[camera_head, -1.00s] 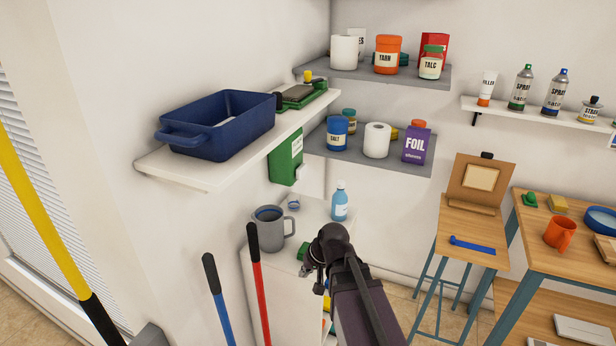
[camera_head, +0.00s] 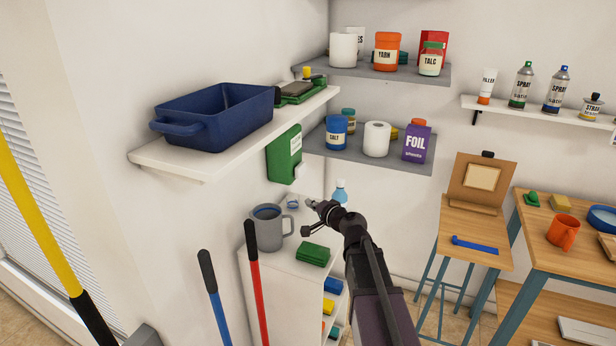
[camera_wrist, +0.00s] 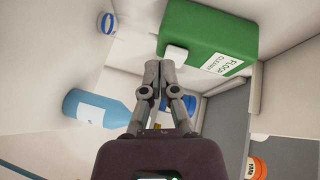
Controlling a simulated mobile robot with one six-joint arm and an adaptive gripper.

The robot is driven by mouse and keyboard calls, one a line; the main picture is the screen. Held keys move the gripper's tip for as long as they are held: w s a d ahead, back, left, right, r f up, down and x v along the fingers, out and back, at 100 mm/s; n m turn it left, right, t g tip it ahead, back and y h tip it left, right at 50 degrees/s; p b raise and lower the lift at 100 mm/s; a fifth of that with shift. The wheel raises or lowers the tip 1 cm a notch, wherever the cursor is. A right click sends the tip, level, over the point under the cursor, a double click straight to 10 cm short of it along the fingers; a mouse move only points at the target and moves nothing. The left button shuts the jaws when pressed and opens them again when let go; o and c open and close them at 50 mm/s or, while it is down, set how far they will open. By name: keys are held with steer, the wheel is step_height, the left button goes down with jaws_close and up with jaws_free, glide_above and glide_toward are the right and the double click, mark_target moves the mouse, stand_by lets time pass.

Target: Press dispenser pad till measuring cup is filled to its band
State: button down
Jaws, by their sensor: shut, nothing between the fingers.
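The green dispenser (camera_head: 284,153) hangs on the wall below the white shelf; in the wrist view it carries a floor cleaner label (camera_wrist: 218,63). Its white pad (camera_wrist: 176,53) sticks out from the lower part.
A grey mug (camera_head: 268,230) and a green block (camera_head: 313,254) stand on the cabinet top (camera_head: 286,265). A blue bottle (camera_head: 340,192) is partly hidden behind my gripper. A blue basin (camera_head: 215,120) sits on the shelf above. Red and blue handles rise in front at left.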

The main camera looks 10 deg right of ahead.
steer(key=w+d+r+m+t+h, duration=0.2)
steer(key=w+d+m+t+h, duration=0.1)
steer(key=d+m, duration=0.3)
steer(key=shift+w+d+h+b, duration=0.25)
steer(key=shift+d+h+b, duration=0.2)
steer(key=shift+d, duration=0.35)
steer(key=shift+r, duration=0.1)
glide_toward(305, 169)
steer(key=w+d, duration=0.2)
steer(key=w, duration=0.2)
steer(key=shift+w+a, duration=0.6)
steer(key=shift+a, duration=0.2)
steer(key=shift+w+a, duration=0.6)
steer(key=shift+a, duration=0.15)
